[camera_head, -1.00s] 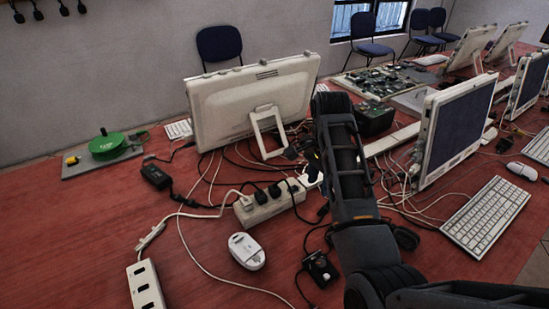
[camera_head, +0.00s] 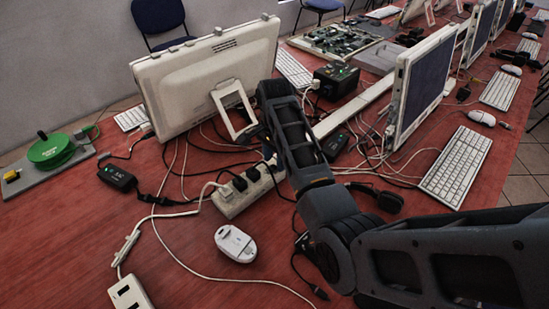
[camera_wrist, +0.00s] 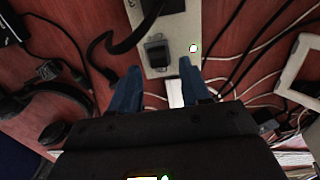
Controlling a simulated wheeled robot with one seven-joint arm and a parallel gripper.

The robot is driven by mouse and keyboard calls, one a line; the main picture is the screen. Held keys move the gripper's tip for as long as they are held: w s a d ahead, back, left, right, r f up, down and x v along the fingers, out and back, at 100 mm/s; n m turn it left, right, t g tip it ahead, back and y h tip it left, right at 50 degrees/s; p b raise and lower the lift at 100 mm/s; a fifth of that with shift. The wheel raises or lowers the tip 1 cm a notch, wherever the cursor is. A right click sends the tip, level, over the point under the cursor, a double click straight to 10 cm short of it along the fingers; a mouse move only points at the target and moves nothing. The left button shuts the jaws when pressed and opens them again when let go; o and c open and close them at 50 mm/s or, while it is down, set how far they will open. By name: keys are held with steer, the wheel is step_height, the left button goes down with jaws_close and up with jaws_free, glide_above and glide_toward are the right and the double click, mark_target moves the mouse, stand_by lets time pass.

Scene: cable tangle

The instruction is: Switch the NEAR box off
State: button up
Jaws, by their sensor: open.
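No label shows which box is the NEAR one. A white power strip (camera_head: 232,196) with several black plugs lies mid-table in the head view, its far end partly hidden by my arm. A second white strip (camera_head: 128,294) lies at the bottom left, cut by the frame edge. My gripper (camera_wrist: 160,82) is open in the wrist view, its two blue fingers apart at the end of a white strip (camera_wrist: 181,28). Nothing is visibly held.
Cables tangle around the strip. A white mouse (camera_head: 236,243), a black adapter with a green light (camera_head: 118,178) and a black box (camera_head: 336,80) stand around it. Monitors (camera_head: 206,80) rise behind and to the right (camera_head: 428,85).

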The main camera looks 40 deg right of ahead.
steer(key=shift+f, duration=0.45)
steer(key=shift+c, duration=0.3)
jaws_close()
